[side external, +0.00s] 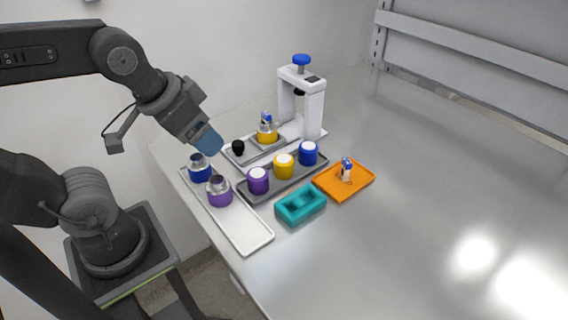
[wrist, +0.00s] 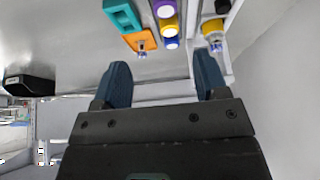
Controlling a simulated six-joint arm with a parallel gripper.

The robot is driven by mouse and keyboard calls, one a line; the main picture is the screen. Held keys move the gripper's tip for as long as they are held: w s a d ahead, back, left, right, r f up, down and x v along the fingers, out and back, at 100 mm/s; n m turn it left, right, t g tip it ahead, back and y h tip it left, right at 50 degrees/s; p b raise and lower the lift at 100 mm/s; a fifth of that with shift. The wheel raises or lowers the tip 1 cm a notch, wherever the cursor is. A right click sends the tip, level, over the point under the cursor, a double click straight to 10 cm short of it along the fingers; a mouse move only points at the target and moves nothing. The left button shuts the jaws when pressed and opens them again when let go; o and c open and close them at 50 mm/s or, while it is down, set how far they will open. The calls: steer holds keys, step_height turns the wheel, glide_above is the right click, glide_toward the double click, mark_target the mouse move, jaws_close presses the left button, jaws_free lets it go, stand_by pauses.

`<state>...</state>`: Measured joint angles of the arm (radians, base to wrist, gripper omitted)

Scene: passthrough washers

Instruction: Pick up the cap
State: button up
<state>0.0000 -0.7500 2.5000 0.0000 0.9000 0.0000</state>
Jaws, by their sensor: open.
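Purple (side external: 258,181), yellow (side external: 284,166) and blue (side external: 308,153) cylinders with white tops stand upright in a row on a dark grey tray (side external: 268,193); they look like caps. A small black knob-like piece (side external: 238,147) stands on the light grey tray near the press. I cannot tell which of these is the cap. My gripper (side external: 213,147) is above and to the left of the row, over the far end of the white tray. In the wrist view its two blue fingers (wrist: 161,62) are apart with nothing between them.
A white press (side external: 314,107) with a blue knob stands behind, with a yellow jar (side external: 267,136) at it. Blue (side external: 200,173) and purple (side external: 219,195) metal-necked jars stand on a white tray (side external: 249,236). A teal block (side external: 300,215) and orange tray (side external: 331,188) lie right. Table beyond is clear.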

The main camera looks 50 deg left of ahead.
steer(key=shift+c, duration=0.4)
steer(key=n+g, duration=0.6)
steer(key=n, duration=1.2)
glide_above(284, 158)
step_height(284, 158, down, 4)
steer(key=f, duration=0.8)
steer(key=shift+s+a+f, duration=0.2)
steer(key=shift+f, duration=0.05)
steer(key=shift+w+d+f, duration=0.15)
steer(key=shift+f, duration=2.45)
steer(key=shift+c, duration=0.4)
steer(key=c, duration=0.6)
